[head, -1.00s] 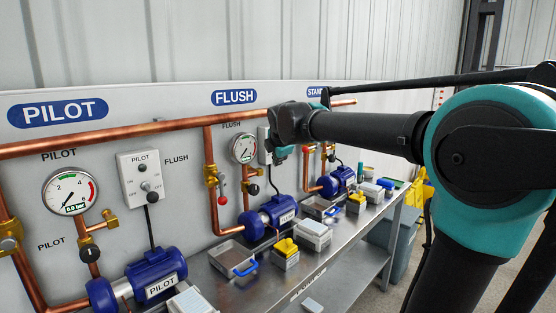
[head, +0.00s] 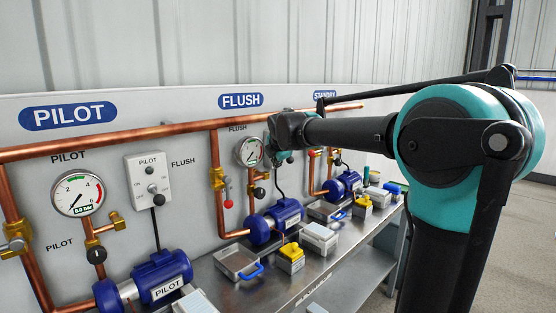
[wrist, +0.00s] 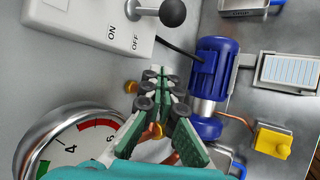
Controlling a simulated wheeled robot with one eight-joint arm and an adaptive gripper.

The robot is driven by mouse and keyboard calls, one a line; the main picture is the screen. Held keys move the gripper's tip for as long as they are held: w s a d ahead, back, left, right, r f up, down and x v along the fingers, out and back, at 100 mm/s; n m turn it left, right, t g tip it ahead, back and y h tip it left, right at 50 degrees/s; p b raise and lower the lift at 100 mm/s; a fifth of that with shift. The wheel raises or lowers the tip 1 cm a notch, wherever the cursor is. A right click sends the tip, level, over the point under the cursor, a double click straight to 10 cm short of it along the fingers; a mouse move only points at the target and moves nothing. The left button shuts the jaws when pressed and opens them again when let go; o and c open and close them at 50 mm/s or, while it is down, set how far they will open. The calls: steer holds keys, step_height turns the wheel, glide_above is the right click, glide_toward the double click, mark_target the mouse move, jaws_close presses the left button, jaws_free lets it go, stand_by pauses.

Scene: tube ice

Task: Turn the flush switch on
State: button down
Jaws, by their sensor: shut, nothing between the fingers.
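The flush switch is a light grey box (wrist: 85,22) with ON and OFF lettering at the top of the wrist view. Its lever ends in a round black knob (wrist: 174,12), partly cut by the picture's top edge. I cannot tell which setting the lever is at. My gripper (wrist: 160,76) is shut and empty, its green fingers together, below the knob in the picture and apart from it. In the head view my gripper (head: 278,157) is in front of the board under the FLUSH sign (head: 241,100) and hides the switch.
A pressure gauge (wrist: 75,145) is close by at the lower left of the wrist view. A blue motor (wrist: 214,65) is to the right. In the head view, copper pipes (head: 150,138), the PILOT switch box (head: 150,180) and a bench (head: 275,290) with trays surround the area.

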steer(key=w+d, duration=0.1)
steer(key=w, duration=0.1)
steer(key=w+d+f, duration=0.1)
steer(key=w, duration=0.1)
steer(key=shift+d, duration=0.4)
steer(key=shift+r+g+h, duration=0.4)
steer(key=shift+g+h, duration=0.1)
steer(key=shift+g, duration=0.1)
stand_by(0.4)
steer(key=shift+n, duration=0.3)
step_height(320, 180, up, 3)
steer(key=g+h, duration=0.2)
steer(key=shift+f+n+g, duration=0.1)
steer(key=shift+n+g, duration=0.3)
